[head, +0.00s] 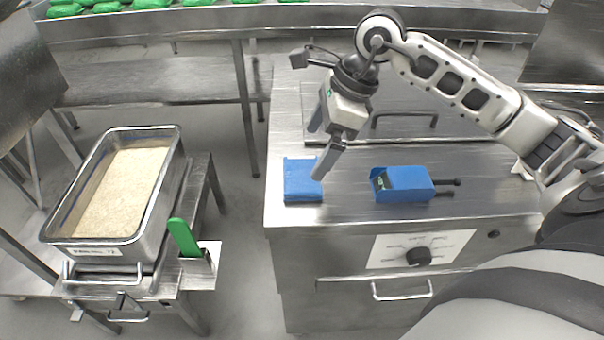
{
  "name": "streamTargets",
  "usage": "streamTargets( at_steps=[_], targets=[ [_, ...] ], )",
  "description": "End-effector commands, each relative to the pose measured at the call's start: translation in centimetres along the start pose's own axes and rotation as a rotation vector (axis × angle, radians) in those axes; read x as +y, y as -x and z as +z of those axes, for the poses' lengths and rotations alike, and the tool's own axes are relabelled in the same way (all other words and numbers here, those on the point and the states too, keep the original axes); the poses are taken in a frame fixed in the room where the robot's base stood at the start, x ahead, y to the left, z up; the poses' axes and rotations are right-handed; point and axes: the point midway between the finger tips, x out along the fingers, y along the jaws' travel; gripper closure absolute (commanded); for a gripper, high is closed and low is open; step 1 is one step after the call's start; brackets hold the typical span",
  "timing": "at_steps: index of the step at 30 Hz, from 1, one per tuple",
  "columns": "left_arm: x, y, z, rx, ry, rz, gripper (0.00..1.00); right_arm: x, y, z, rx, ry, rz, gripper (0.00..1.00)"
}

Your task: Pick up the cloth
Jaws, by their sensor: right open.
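The cloth (300,188) is a blue, folded, roughly square piece lying near the left edge of the steel counter. My right gripper (318,152) reaches down from above, its fingers apart and empty. Its nearer finger overlaps the upper right part of the cloth in the picture. I cannot tell whether that finger touches the cloth. My left gripper is not in view.
A blue device (408,184) with two dark prongs lies on the counter (480,165) right of the cloth. A steel pan (176,150) of rice stands on a lower stand at left, near a green-handled tool (184,238). Green packs (66,10) lie on the back shelf.

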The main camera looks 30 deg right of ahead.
Motion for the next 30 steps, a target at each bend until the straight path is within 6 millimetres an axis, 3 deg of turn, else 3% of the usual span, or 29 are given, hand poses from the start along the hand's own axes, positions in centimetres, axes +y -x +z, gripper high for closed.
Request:
streamTargets(
  at_steps=[8,16,25,29,30],
  targets=[
    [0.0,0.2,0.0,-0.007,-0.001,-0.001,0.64,0.2,-2.2,0.0,-0.001,-0.001,0.004,0.00],
    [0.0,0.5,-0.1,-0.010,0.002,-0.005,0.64,0.4,-6.0,-0.2,-0.002,-0.001,0.003,0.00],
    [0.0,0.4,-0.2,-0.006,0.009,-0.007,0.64,0.3,-6.5,-0.2,-0.001,0.001,-0.001,0.00],
    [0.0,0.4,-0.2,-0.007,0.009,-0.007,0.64,0.3,-6.5,-0.2,-0.001,0.000,-0.001,0.32],
    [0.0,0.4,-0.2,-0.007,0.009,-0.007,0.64,0.3,-6.5,-0.2,-0.001,0.000,-0.001,0.32]
  ],
)
